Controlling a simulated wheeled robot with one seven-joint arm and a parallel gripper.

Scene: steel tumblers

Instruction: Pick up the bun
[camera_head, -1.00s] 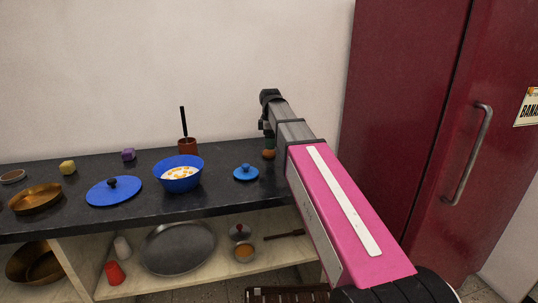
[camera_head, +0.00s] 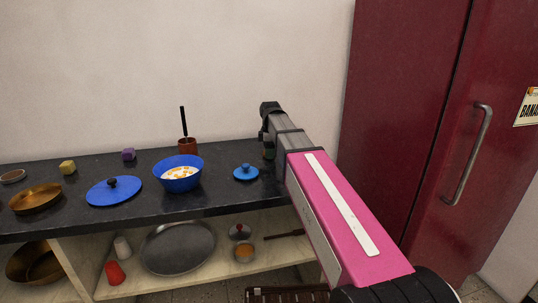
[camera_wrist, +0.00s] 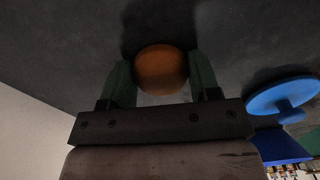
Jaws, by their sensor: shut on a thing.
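The bun (camera_wrist: 161,72) is a round orange-brown piece over the dark counter in the wrist view. My gripper (camera_wrist: 159,62) has its two green fingers on either side of the bun and is shut on it. In the head view my gripper (camera_head: 268,147) is at the right end of the counter, mostly hidden by my arm. The bun is hard to make out there. I cannot tell whether the bun touches the counter or is just above it.
A blue lid (camera_head: 246,173) lies close to the left of my gripper; it also shows in the wrist view (camera_wrist: 282,97). A blue bowl of food (camera_head: 179,184), a brown pot (camera_head: 187,147) and another blue lid (camera_head: 113,192) stand farther left. A red fridge (camera_head: 405,110) stands right.

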